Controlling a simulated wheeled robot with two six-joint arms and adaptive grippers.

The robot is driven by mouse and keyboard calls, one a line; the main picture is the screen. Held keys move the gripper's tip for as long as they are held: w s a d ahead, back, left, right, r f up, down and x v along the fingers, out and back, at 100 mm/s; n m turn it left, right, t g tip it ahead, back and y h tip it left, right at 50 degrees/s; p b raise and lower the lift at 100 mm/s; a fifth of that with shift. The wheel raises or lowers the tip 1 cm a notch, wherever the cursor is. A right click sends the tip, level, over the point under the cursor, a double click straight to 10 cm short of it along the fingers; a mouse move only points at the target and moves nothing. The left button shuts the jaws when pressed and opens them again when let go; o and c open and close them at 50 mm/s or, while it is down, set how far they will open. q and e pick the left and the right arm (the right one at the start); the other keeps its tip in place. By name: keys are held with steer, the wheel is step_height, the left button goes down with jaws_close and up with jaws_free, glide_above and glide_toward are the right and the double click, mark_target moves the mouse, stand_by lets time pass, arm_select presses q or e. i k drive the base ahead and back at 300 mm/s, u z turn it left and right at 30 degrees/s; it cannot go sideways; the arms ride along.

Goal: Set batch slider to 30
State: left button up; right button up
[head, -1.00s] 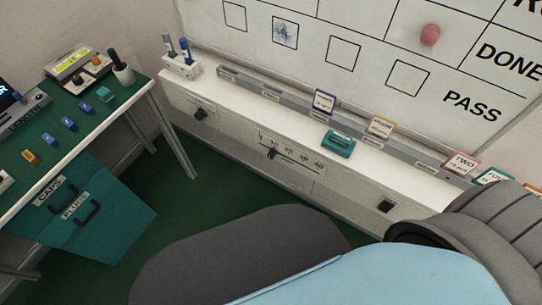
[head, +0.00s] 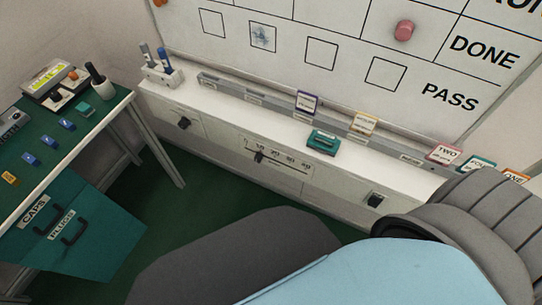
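The batch slider is on the front face of the white ledge below the board, in the middle of the head view. Its black knob (head: 259,156) sits in the left part of a horizontal slot. A pale scale plate (head: 284,158) with a row of small numbers runs along the slot. The knob is near the second number from the left; the numbers are too small to read surely. Neither of my grippers is in view, and nothing touches the knob.
A black rotary knob (head: 184,123) is left of the slider, and a black switch (head: 375,200) is to the right. A teal device (head: 323,140) lies on the ledge above. A green-topped table (head: 118,107) stands at left. Large grey and blue parts of mine fill the lower right.

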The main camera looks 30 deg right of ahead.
mark_target(259, 157)
steer(key=z, duration=0.2)
steer(key=k, duration=0.4)
steer(key=z, duration=1.6)
